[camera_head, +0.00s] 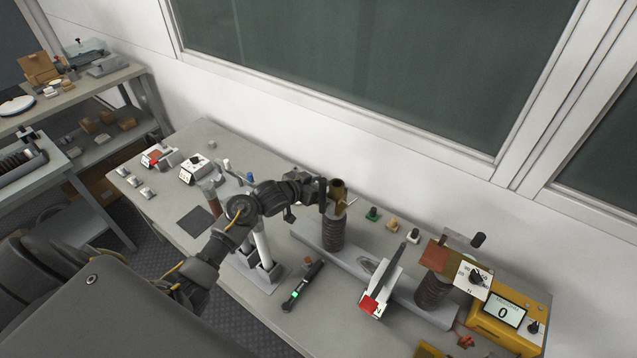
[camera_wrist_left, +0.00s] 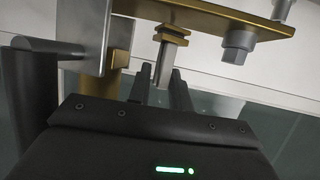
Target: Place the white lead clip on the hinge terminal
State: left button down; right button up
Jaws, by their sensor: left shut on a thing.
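My left gripper (camera_head: 324,194) is beside the brass fitting (camera_head: 338,190) on top of the left ribbed insulator (camera_head: 333,231). In the left wrist view its two dark fingers (camera_wrist_left: 161,86) are close around the lower end of a metal stud (camera_wrist_left: 172,48) with brass nuts. The stud is under a brass bar (camera_wrist_left: 215,22) with a hex bolt (camera_wrist_left: 238,46). A small pale clip-like piece (camera_head: 413,236) lies on the table right of the insulator, but I cannot tell if it is the white lead clip. My right gripper is out of view.
Green (camera_head: 373,214) and tan (camera_head: 392,225) pieces lie behind the grey base. The right insulator (camera_head: 431,291) stands by a yellow meter (camera_head: 503,312) reading 0. A black handheld tool (camera_head: 302,285) lies in front. The back wall (camera_head: 270,115) is close behind the table.

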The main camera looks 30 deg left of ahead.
pick_arm(q)
jog(key=shift+f, duration=0.35)
jog(key=shift+f, duration=0.1)
jog(key=c, duration=1.3)
grip_release()
jog(key=shift+s, duration=0.15)
jog(key=b+v, duration=0.1)
jog(key=v, duration=1.1)
